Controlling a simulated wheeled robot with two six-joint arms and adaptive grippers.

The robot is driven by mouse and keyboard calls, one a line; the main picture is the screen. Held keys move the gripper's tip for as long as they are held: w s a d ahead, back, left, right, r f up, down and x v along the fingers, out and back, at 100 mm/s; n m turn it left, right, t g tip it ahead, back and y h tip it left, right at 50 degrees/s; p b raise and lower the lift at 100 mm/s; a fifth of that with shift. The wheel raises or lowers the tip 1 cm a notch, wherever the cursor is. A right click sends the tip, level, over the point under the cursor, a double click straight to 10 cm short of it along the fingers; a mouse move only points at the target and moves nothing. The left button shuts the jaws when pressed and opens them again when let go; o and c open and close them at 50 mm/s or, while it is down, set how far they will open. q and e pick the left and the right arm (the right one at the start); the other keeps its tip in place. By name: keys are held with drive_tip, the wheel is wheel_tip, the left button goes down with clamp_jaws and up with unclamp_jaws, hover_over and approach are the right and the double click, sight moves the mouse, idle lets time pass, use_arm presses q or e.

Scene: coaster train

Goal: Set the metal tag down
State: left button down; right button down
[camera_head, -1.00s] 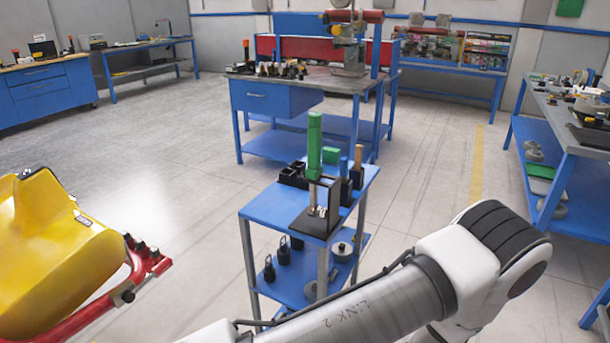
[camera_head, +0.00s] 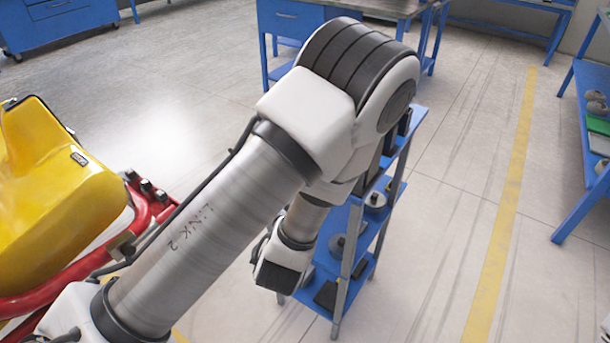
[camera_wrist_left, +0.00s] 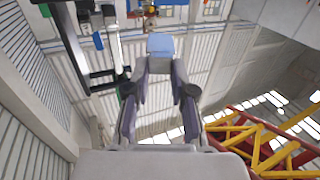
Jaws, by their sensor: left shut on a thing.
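A small pale blue-grey piece, which looks like the metal tag (camera_wrist_left: 160,44), sits between the fingertips of my left gripper (camera_wrist_left: 159,68) in the left wrist view. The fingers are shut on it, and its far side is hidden. In the head view my left arm comes in from the lower left, bends at the top and reaches down in front of the blue cart (camera_head: 343,285). The left gripper's fingers and the tag cannot be made out there. My right gripper is in neither view.
The arm hides most of the cart's top. A yellow coaster car (camera_head: 60,200) on a red frame (camera_head: 150,205) is at the left. A blue workbench (camera_head: 575,205) stands at the right. Floor is clear between cart and bench.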

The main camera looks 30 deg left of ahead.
use_arm(q)
drive_tip(key=w+a, duration=0.2)
drive_tip(key=w, duration=0.1)
drive_tip(key=w+a+p, duration=0.1)
drive_tip(key=w+a, duration=0.1)
drive_tip(key=w, duration=0.2)
drive_tip(key=w+a+f+p, duration=0.1)
drive_tip(key=w+a, duration=0.1)
drive_tip(key=w, duration=0.1)
drive_tip(key=shift+w+a, duration=0.2)
drive_tip(key=shift+w, duration=0.05)
wheel_tip(320, 180, down, 3)
drive_tip(key=shift+s+d+f, duration=0.1)
drive_tip(key=shift+d, duration=0.05)
drive_tip(key=shift+f, duration=0.25)
drive_tip(key=c, duration=1)
unclamp_jaws()
drive_tip(key=shift+f, duration=0.1)
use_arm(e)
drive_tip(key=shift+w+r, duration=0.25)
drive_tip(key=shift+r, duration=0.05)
